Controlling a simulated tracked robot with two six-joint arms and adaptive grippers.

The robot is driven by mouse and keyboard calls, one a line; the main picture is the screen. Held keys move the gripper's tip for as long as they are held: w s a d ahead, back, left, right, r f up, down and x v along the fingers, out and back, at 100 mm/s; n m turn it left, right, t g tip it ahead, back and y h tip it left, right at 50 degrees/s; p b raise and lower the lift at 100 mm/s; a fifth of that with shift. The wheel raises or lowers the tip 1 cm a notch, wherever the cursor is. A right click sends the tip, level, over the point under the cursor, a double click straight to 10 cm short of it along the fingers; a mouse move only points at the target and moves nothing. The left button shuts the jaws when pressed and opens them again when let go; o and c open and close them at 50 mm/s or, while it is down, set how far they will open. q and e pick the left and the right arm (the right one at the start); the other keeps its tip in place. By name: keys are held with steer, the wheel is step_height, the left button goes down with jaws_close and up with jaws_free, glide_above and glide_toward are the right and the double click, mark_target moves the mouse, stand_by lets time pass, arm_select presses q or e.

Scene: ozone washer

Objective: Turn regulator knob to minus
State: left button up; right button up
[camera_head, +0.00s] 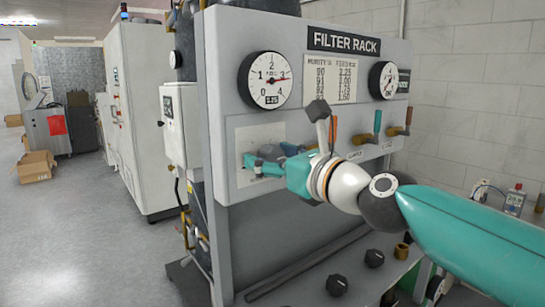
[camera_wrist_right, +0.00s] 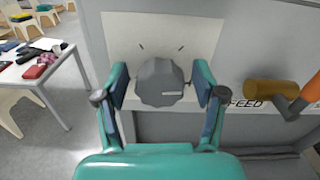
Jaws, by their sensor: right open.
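The regulator knob (camera_wrist_right: 160,84) is a dark grey, many-sided knob on a pale plate (camera_wrist_right: 120,30) in the right wrist view. A short light pointer line on its face lies toward the right. Two small dark marks on the plate sit above it; I cannot tell which is minus. My right gripper (camera_wrist_right: 160,88) is open, with one teal finger on each side of the knob and a visible gap on the right. In the head view my right gripper (camera_head: 265,161) is at the plate (camera_head: 246,134) and largely hides the knob. My left gripper is not in view.
A brass valve with an orange handle (camera_wrist_right: 312,88) is right of the knob, near the FEED label. The rack panel (camera_head: 222,60) carries two gauges (camera_head: 268,80) (camera_head: 384,80).

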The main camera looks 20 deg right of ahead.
steer(key=c, duration=1.2)
steer(key=shift+o, duration=0.2)
